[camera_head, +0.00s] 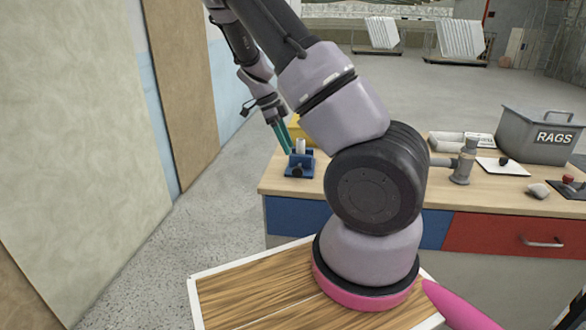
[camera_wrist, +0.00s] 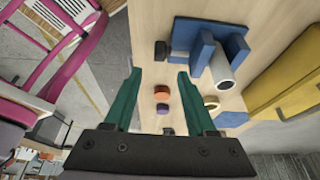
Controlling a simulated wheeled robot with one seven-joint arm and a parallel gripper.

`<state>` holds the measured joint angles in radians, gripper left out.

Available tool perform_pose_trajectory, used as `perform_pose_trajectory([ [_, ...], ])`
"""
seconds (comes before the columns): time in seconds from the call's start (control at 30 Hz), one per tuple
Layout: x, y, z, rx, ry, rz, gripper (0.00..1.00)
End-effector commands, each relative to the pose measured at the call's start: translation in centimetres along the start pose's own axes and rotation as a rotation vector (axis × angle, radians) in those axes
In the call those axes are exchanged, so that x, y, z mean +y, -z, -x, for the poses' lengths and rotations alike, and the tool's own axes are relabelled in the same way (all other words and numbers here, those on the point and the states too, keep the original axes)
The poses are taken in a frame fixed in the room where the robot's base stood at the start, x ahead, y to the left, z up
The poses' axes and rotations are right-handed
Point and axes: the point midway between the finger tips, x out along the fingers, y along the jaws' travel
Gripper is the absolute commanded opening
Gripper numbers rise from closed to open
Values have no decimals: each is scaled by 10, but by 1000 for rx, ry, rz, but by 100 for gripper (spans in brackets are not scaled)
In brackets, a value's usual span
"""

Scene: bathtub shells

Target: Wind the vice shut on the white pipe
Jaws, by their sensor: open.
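The blue vice (camera_head: 300,165) stands on the left end of the workbench, and it also shows in the wrist view (camera_wrist: 203,50). The white pipe (camera_head: 300,146) stands upright in it; its hollow end shows in the wrist view (camera_wrist: 225,84) beside the blue jaws. I cannot tell if both jaws touch it. A dark knob (camera_wrist: 161,50) sits at the vice's left side in the wrist view. My gripper (camera_head: 281,135) is over the bench end near the vice. Its green fingers (camera_wrist: 156,72) are apart and empty, with the knob beyond their tips.
A yellow box (camera_wrist: 285,75) stands close to the vice. Orange (camera_wrist: 161,91) and purple (camera_wrist: 163,107) discs show between my fingers. A grey RAGS bin (camera_head: 540,135) and a grey pipe fitting (camera_head: 464,160) are farther right on the bench (camera_head: 420,190).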

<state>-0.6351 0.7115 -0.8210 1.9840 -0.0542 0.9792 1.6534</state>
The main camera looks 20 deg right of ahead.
Motion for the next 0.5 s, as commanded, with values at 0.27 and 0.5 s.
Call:
perform_pose_trajectory([
  [0.27,1,1,-54,2,-5,-1,56],
  [0.5,1,1,-86,1,-2,0,56],
])
